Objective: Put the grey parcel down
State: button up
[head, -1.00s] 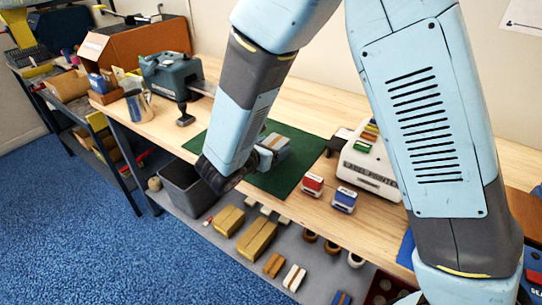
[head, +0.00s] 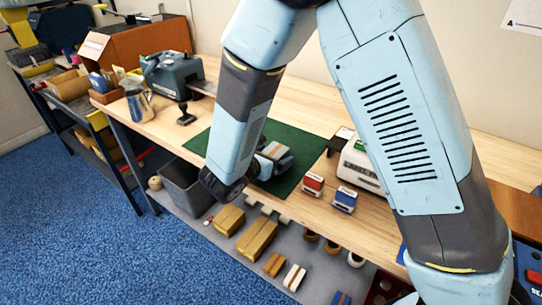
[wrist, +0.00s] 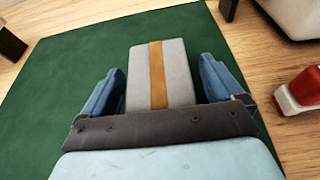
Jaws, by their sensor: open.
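The grey parcel (wrist: 176,72), a small box with a tan tape stripe, lies on the green mat (wrist: 55,80) in the wrist view. My gripper (wrist: 163,85) is open, with one blue finger on each side of the parcel. A narrow gap shows beside each finger. In the head view the parcel (head: 271,151) is partly hidden by my gripper (head: 268,160) and my arm, and the green mat (head: 300,147) shows around it.
A red stamp (head: 313,183) and a blue stamp (head: 344,199) stand right of the mat, near the label printer (head: 358,166). A grey bin (head: 182,186) stands below the bench edge at left. Bare wood (head: 320,125) lies behind the mat.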

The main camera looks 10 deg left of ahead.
jog(key=shift+r, duration=0.1)
jog(key=v, duration=1.2)
jog(key=w+d+r+m+g+h, duration=0.1)
jog(key=w+d+r+m+g, duration=0.25)
jog(key=d+r+m, duration=0.6)
jog(key=w+d+r+m+g+h, duration=0.2)
jog(key=d+m+g, duration=0.3)
jog(key=d, duration=0.9)
jog(key=s+d+r+m+y, duration=0.4)
jog(key=s+d+r+m, duration=0.1)
jog(key=d+m, duration=0.3)
jog(key=s+d+r+m+t+y, duration=0.1)
jog(key=s+d+r+m+y, duration=0.3)
jog(key=d+m, duration=0.4)
jog(key=shift+s+d+r+m, duration=0.2)
jog(key=shift+s+r+m, duration=0.4)
jog(key=shift+s, duration=0.25)
